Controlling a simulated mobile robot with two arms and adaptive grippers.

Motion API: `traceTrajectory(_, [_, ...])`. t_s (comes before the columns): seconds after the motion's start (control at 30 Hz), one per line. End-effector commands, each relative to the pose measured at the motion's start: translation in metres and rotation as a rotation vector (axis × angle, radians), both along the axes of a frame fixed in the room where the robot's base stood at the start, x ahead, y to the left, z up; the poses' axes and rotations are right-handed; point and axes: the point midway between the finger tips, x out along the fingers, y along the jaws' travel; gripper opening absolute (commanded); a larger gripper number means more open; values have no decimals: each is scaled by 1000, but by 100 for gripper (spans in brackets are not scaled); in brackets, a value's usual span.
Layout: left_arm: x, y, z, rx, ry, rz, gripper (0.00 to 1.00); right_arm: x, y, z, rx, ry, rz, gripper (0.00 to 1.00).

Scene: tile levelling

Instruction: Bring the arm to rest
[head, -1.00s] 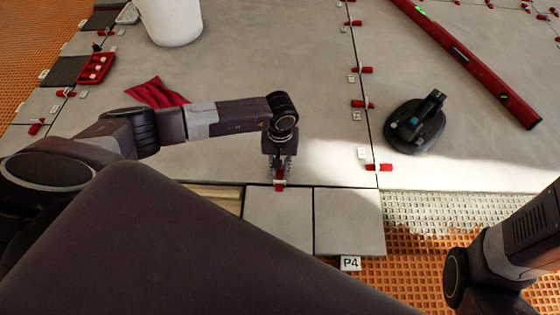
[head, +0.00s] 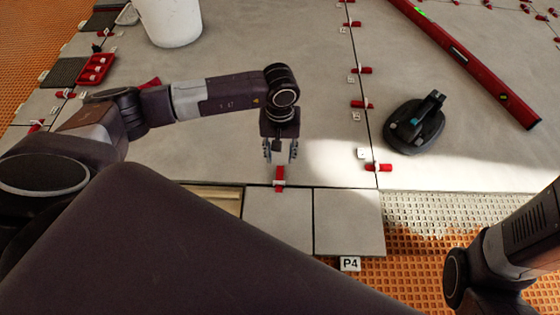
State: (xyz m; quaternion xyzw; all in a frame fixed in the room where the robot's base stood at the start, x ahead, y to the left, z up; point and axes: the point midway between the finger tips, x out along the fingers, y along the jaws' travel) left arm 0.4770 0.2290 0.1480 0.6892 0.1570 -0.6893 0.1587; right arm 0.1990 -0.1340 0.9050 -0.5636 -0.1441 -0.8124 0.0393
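My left gripper (head: 280,152) is in the middle of the head view, pointing down with its two fingers spread and nothing between them. It hangs just above and behind a red wedge clip (head: 280,178) that sits at the joint between the large tile and a small tile (head: 277,220). The gripper and the clip look apart. My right arm comes in at the lower right; its gripper is outside the view.
A black suction lifter (head: 414,124) and a long red level (head: 470,65) lie on the tiles at right. A white bucket (head: 170,20) and a red tray (head: 96,68) stand at back left. A P4 tag (head: 350,264) lies in front. Red clips line the joints.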

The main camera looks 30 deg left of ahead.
Motion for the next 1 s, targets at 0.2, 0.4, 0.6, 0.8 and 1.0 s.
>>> traceTrajectory(0.2, [0, 0, 33, 1, -2, -1, 36, 0, 0, 0, -1, -1, 0, 37])
traceTrajectory(0.4, [-1, 0, 41, 0, 1, -1, 36, 0, 0, 0, -1, -1, 0, 37])
traceTrajectory(0.6, [-8, -12, 43, -32, 19, 8, 36, 3, 0, 1, 0, 7, 0, 37])
traceTrajectory(0.8, [-63, -98, 63, -263, 173, 101, 36, 23, -1, 6, 2, 59, 2, 37])
traceTrajectory(1.0, [-144, -203, 128, -556, 471, 268, 36, 47, -3, 4, 7, 129, 6, 37])
